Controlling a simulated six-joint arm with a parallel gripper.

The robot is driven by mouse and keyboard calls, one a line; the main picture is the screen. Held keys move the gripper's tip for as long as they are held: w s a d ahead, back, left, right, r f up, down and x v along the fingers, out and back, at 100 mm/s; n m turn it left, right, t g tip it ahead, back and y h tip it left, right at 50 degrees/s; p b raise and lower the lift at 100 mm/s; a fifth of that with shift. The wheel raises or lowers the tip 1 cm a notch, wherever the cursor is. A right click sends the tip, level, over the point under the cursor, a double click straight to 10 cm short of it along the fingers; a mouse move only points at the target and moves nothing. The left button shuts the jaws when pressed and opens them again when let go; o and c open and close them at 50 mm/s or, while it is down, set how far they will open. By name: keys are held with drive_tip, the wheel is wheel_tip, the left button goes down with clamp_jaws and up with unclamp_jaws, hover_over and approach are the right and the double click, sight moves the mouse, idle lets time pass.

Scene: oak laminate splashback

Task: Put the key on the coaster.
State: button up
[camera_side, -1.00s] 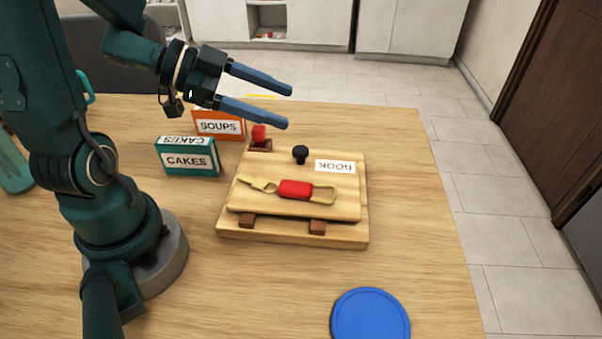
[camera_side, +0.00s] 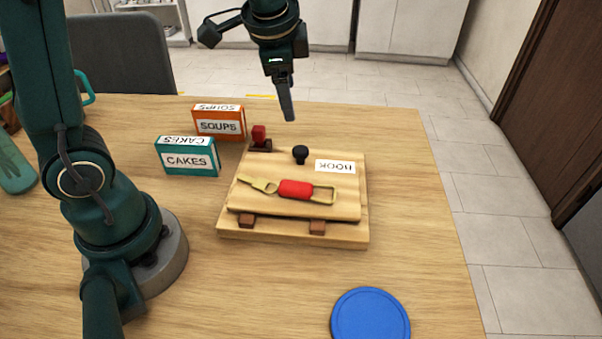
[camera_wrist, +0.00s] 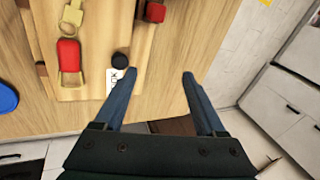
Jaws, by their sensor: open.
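My gripper (camera_side: 290,118) hangs above the far side of the board, fingers pointing down, apart from the key. In the wrist view its two fingers (camera_wrist: 160,75) are spread with nothing held between them.
The board carries a black knob (camera_side: 300,153), a red-topped latch (camera_side: 259,137) and brown blocks at its front. A CAKES box (camera_side: 187,157) and an orange SOUPS box (camera_side: 219,121) stand left of it. The table between board and coaster is clear.

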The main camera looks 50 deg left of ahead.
sight(289, 184)
drive_tip(key=s+d+f+m+g+h, duration=0.1)
drive_tip(key=s+d, duration=0.1)
drive_tip(key=d, duration=0.1)
drive_tip(key=s+d+f+g+h, duration=0.1)
drive_tip(key=s+d, duration=0.1)
drive_tip(key=s+d+m+g, duration=0.1)
drive_tip(key=s+d, duration=0.1)
drive_tip(key=d, duration=0.1)
drive_tip(key=shift+s+d+f+m+g+h, duration=0.25)
drive_tip(key=shift+d+f+m+g+h, duration=0.05)
drive_tip(key=shift+f+h, duration=0.1)
drive_tip(key=shift+f, duration=3.1)
clamp_jaws()
